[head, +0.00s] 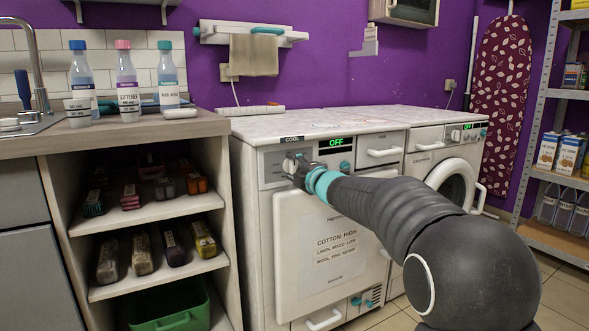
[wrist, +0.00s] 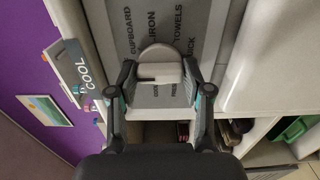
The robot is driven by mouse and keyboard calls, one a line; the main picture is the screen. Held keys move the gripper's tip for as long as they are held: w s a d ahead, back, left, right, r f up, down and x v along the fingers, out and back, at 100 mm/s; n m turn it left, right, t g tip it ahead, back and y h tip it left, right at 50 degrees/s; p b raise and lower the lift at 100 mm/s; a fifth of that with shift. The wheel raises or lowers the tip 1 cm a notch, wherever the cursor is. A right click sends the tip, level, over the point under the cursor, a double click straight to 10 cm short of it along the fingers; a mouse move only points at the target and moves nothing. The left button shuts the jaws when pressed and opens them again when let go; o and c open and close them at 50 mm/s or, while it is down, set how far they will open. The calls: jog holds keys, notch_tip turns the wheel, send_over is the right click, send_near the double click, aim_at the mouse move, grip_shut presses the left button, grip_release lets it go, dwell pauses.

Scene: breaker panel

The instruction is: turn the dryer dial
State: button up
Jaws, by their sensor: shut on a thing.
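The dryer (head: 330,215) is the white machine in the middle of the head view, with a panel display reading OFF (head: 336,143). Its dial (wrist: 160,58) is a pale round knob with a raised bar, on a grey plate lettered CUPBOARD, IRON and TOWELS. My gripper (wrist: 160,74) is shut on the dial, one finger at each side. Other lettering is partly covered by the dial and fingers. In the head view my gripper (head: 294,167) is at the upper left of the dryer front and hides most of the dial.
A COOL tag (head: 292,139) sits on the dryer's top edge, close to my gripper. A washing machine (head: 449,165) stands to the right. Left is an open shelf unit (head: 150,214) under a counter with several bottles. A note (head: 336,248) is on the dryer door.

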jog(key=o, duration=1.1)
jog(key=shift+d, duration=0.1)
jog(key=v, duration=1.2)
jog(key=shift+w, duration=0.1)
